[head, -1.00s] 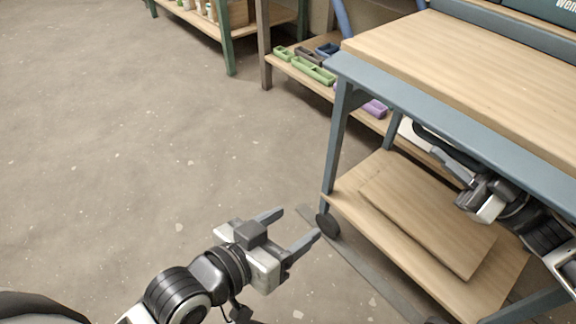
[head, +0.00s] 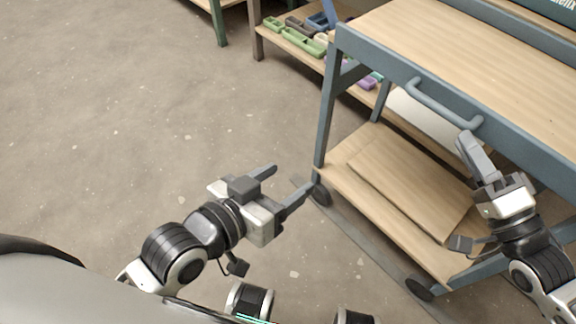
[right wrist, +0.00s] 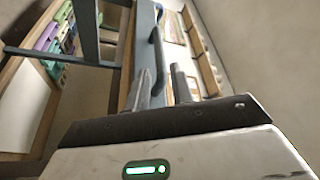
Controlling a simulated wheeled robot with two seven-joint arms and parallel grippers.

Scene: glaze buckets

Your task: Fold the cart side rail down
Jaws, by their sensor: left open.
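The cart's blue-grey side rail (head: 395,76) runs along the near edge of its wooden top. A bar handle (head: 446,108) stands out from the rail's outer face; it also shows in the right wrist view (right wrist: 157,48). My right gripper (head: 472,148) is just below the handle's right end in the head view. In the right wrist view, a gap shows between its fingers (right wrist: 163,88), and the handle lies beyond the tips. It appears open and empty; contact cannot be told. My left gripper (head: 290,183) is open and empty over the floor, left of the cart.
The cart's lower wooden shelf (head: 350,172) carries a flat board (head: 415,185). Casters (head: 320,194) stand at floor level. A shelf behind holds green trays (head: 303,42) and other small bins. The floor at the left is clear.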

